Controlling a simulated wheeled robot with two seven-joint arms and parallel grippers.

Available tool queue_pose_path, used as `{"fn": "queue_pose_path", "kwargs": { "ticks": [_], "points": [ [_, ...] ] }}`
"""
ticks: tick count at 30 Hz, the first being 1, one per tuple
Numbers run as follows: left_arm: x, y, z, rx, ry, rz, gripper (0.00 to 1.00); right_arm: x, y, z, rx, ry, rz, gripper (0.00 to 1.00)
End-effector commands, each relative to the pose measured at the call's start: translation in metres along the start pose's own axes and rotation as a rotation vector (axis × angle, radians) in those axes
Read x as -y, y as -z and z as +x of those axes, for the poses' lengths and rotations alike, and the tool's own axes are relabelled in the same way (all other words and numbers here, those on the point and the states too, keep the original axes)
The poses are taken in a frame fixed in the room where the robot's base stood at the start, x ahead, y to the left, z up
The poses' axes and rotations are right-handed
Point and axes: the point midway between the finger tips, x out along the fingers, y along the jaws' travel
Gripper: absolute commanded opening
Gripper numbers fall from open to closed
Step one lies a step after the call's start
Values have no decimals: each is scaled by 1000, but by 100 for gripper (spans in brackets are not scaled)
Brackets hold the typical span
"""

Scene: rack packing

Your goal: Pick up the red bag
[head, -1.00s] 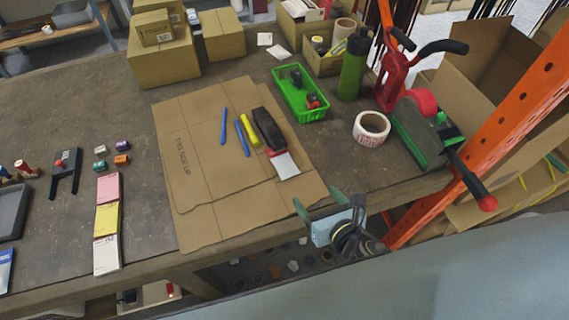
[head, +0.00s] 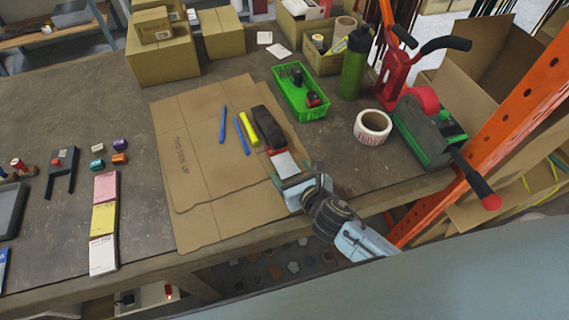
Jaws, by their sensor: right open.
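No object that I can clearly recognise as a red bag shows in the head view. A dark, long item (head: 268,128) with a red band and a pale flat end (head: 284,163) lies on the cardboard sheet (head: 195,190). My right gripper (head: 296,178) is open at the sheet's right front edge, close to that pale end. Whether it touches the item cannot be told. The gripper hides part of the sheet's corner. My left gripper is not in view.
An orange post (head: 500,140) rises at the right. Cartons (head: 163,62) stand behind.

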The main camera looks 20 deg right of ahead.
Motion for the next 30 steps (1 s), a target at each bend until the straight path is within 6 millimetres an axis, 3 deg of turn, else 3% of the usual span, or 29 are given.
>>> {"fn": "queue_pose_path", "kwargs": {
  "ticks": [3,10,21,30],
  "points": [
    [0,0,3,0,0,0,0,0,0,10,0,-1,0,75],
    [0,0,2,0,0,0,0,0,0,12,-1,-1,0,75],
    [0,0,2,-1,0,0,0,0,0,11,-1,0,0,27],
    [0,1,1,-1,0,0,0,0,-2,11,0,-1,-1,26]
  ]
}}
